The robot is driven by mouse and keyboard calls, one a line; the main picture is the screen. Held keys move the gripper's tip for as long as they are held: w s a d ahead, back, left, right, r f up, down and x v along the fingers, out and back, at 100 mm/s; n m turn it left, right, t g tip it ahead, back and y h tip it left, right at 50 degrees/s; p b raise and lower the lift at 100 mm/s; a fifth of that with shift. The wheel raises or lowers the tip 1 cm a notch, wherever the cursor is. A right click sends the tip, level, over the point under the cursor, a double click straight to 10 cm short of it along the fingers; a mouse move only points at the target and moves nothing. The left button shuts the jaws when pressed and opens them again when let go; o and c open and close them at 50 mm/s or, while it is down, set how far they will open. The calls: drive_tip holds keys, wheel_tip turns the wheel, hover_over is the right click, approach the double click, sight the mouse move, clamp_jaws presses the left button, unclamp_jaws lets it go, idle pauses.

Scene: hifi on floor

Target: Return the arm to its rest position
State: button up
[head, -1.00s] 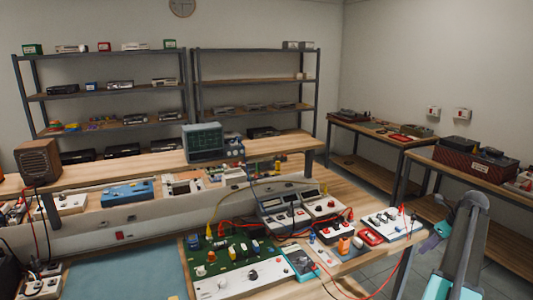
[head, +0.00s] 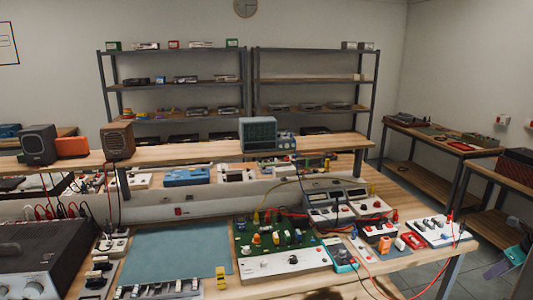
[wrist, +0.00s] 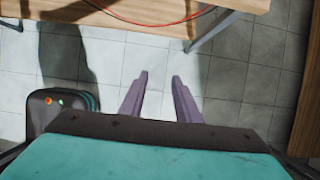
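My gripper (wrist: 156,85) shows in the wrist view with its two purple fingers apart and nothing between them. It hangs over the grey tiled floor, short of the wooden workbench edge (wrist: 150,12). In the head view only a part of my gripper and arm shows at the right edge, beside the bench's right end; the finger gap is hard to make out there.
The workbench carries a green circuit board (head: 270,245), a blue-grey mat (head: 180,250) and an oscilloscope (head: 259,134). A red cable (wrist: 150,22) runs along the bench edge. A side table (head: 430,145) stands at the right. Floor tiles are open below my gripper.

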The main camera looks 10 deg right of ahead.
drive_tip(key=w+a+f+n+g+y, duration=0.1)
drive_tip(key=w+a+f+n, duration=0.35)
drive_tip(key=a+f, duration=0.5)
drive_tip(key=w+a+f+n+g+y, duration=0.1)
drive_tip(key=w+a+f+n, duration=0.4)
drive_tip(key=a+f, duration=0.5)
drive_tip(key=w+a+f+n+g, duration=0.1)
drive_tip(key=a+f+n, duration=0.2)
drive_tip(key=a+f, duration=0.5)
drive_tip(key=w+a+f+n+g, duration=0.1)
drive_tip(key=a+f+n, duration=0.25)
drive_tip(key=a, duration=0.85)
drive_tip(key=s+a+f+n+g, duration=0.2)
drive_tip(key=s+a+f+n, duration=0.25)
drive_tip(key=a, duration=0.45)
drive_tip(key=s+a+f+n+g, duration=0.1)
drive_tip(key=s+a+f+n, duration=0.4)
drive_tip(key=a, duration=0.5)
drive_tip(key=s+a+f+n+g+h, duration=0.1)
drive_tip(key=s+a+f+n, duration=0.2)
drive_tip(key=s+a+n, duration=0.2)
drive_tip(key=s+a+f+n+g+h, duration=0.1)
drive_tip(key=s+a+n, duration=0.4)
drive_tip(key=s, duration=0.6)
drive_tip(key=shift+a+f+n+g+b, duration=0.35)
drive_tip(key=shift+a+f+g, duration=0.25)
drive_tip(key=shift+f, duration=0.6)
